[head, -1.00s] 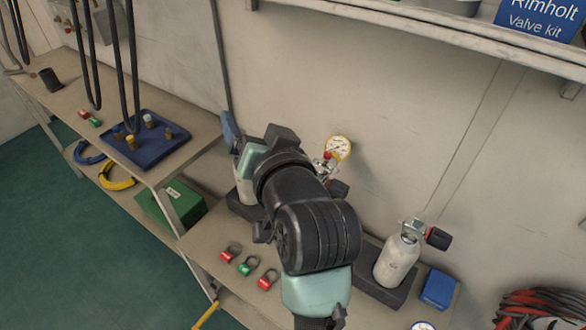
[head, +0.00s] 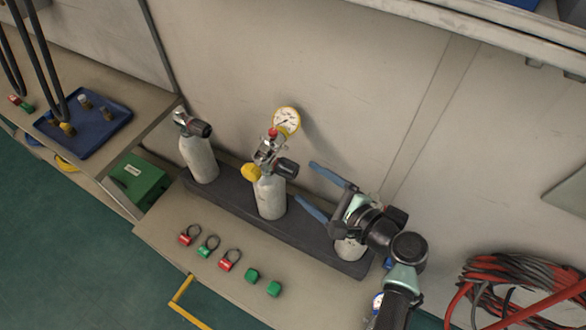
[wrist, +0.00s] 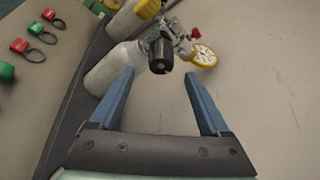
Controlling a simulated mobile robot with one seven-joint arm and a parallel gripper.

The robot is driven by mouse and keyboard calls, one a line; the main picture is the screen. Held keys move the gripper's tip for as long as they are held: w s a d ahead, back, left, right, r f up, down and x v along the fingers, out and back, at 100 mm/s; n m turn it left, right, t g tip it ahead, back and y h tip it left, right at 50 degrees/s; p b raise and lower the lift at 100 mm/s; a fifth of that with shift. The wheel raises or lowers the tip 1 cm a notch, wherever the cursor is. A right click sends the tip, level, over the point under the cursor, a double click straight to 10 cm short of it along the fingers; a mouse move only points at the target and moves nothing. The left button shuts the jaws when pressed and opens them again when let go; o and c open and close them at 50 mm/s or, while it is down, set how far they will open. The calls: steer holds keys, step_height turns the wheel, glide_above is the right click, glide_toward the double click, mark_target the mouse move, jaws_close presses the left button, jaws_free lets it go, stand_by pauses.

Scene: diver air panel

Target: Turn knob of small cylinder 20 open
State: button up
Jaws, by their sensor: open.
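Three small white cylinders stand upright in a dark rack (head: 240,203); I cannot read a number 20 on any. The middle cylinder (head: 270,197) carries a regulator with a dial gauge (head: 287,120), a yellow cap (head: 250,172) and a black knob (head: 287,168). The left cylinder (head: 199,160) has a black knob (head: 201,129). The right cylinder (head: 349,250) is mostly hidden behind my gripper (head: 305,181). My gripper is open and empty, with blue fingers pointing left toward the middle cylinder. In the wrist view the black knob (wrist: 161,55) shows beyond the fingertips, between their lines and apart from them.
Red and green tags (head: 208,246) and green blocks (head: 252,275) lie on the bench in front of the rack. A green box (head: 139,181) and blue tray (head: 93,132) are at left. Coiled hoses (head: 510,275) lie at right. The wall is close behind.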

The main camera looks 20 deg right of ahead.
mark_target(296, 174)
steer(key=x, duration=0.6)
steer(key=shift+w, duration=0.2)
steer(key=shift+c, duration=0.2)
jaws_close()
steer(key=shift+f+b, duration=0.1)
steer(key=shift+b, duration=0.25)
